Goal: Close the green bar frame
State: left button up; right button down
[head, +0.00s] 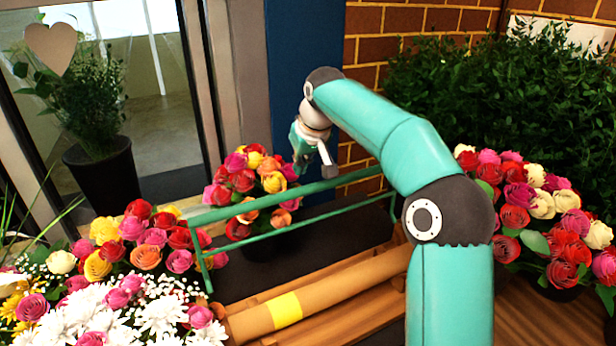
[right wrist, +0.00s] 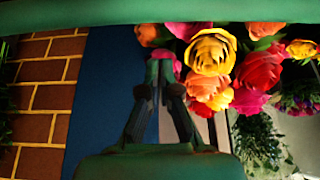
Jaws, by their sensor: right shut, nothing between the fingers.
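The green bar frame (head: 285,198) stands up at a tilt over the dark surface, with two long parallel bars and a post at its left end. Its right end passes behind my right arm. My right gripper (head: 305,168) is shut and empty, close to the upper bar near its middle. I cannot tell whether it touches the bar. In the right wrist view the shut fingertips (right wrist: 160,68) point at a green bar (right wrist: 120,20) that crosses the top of the picture, with a small gap showing between. My left gripper is not in view.
A bouquet (head: 250,180) stands behind the frame. More flowers (head: 130,240) fill the lower left and the right (head: 540,210). A brown roll with a yellow band (head: 285,310) lies in front. A brick wall (head: 400,20) and a leafy bush (head: 470,90) stand behind.

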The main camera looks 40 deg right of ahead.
jog(key=s, duration=0.2)
jog(key=s+a, duration=0.1)
jog(key=s, duration=0.1)
jog(key=shift+f, duration=0.3)
jog(key=shift+a+b, duration=0.1)
jog(key=shift+b, duration=0.2)
